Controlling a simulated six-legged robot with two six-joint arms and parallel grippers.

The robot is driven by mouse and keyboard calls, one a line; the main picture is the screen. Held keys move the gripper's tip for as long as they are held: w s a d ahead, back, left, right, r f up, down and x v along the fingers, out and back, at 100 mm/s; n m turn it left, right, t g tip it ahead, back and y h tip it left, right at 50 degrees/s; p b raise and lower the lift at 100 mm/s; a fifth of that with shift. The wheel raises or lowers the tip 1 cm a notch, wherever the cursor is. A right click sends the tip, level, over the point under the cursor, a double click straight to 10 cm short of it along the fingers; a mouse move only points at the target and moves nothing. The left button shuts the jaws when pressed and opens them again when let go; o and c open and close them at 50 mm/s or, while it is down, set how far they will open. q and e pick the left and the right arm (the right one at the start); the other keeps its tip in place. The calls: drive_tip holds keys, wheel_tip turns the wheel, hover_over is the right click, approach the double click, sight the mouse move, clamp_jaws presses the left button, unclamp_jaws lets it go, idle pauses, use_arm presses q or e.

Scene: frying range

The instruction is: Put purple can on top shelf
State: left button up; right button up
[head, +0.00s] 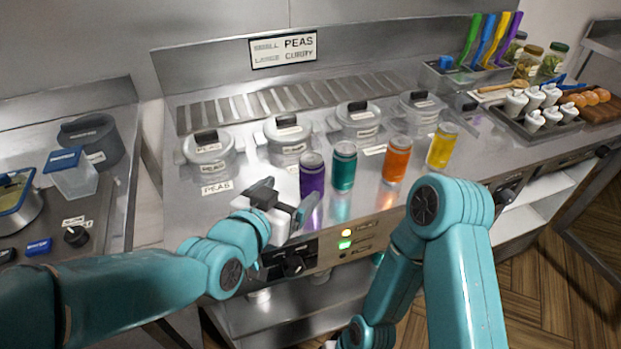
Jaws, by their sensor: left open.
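The purple can (311,178) stands upright on the steel counter, leftmost in a row of cans. My left gripper (286,200) is open just in front and to the left of the purple can, with its fingers pointing toward it. The right fingertip overlaps the can's lower part in the view; I cannot tell if they touch. My right arm bends down at the right, and its gripper is out of view. Open shelving shows below the counter, with a pale shelf (538,196) at the right. I cannot tell which one is the top shelf.
A teal can (343,166), an orange can (396,160) and a yellow can (442,147) stand right of the purple one. Several lidded pots, such as the left one (209,149), are set in the counter behind. A control panel (350,240) lines the front edge.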

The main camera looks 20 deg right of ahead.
sight(306, 181)
use_arm(q)
drive_tip(key=x, duration=0.4)
drive_tip(key=shift+w+d+f+p, duration=0.1)
drive_tip(key=shift+w+d+p, duration=0.05)
drive_tip(key=shift+w+p, duration=0.15)
drive_tip(key=shift+w+d+f, duration=0.15)
drive_tip(key=shift+d, duration=0.25)
drive_tip(key=p+x, duration=0.1)
drive_tip(key=x, duration=0.3)
drive_tip(key=shift+d+f, duration=0.25)
drive_tip(key=shift+d, duration=0.05)
drive_tip(key=c, duration=1.4)
